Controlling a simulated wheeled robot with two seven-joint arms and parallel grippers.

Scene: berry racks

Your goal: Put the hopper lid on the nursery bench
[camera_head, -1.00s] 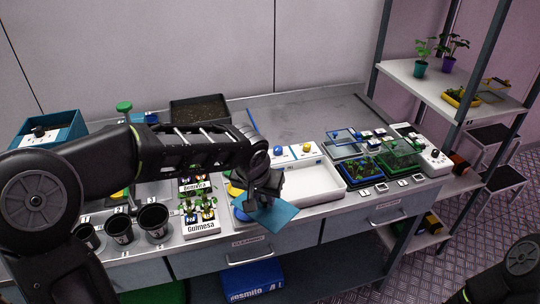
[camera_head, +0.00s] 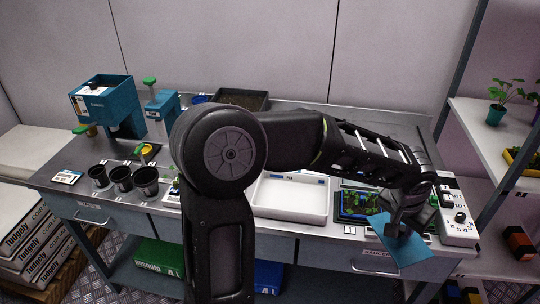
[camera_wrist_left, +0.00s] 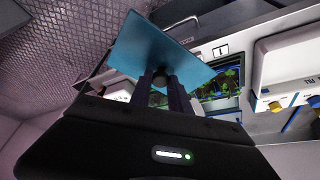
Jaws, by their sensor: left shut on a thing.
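The hopper lid is a flat blue plate (camera_head: 408,250). My left gripper (camera_head: 394,224) is shut on it by a dark knob. It holds the lid tilted at the front edge of the metal bench (camera_head: 362,117), near its right end. In the left wrist view the lid (camera_wrist_left: 158,45) spreads beyond the two fingers (camera_wrist_left: 160,84), and the knob is between them. The blue hopper machine (camera_head: 100,98) stands at the bench's left end. My right gripper is not in view.
A green-and-blue seedling tray (camera_head: 358,204) and a white control box (camera_head: 458,218) are close to the lid. A white tray (camera_head: 291,212) and black pots (camera_head: 121,180) stand further left. A plant shelf (camera_head: 497,140) rises on the right. My left arm hides the middle bench.

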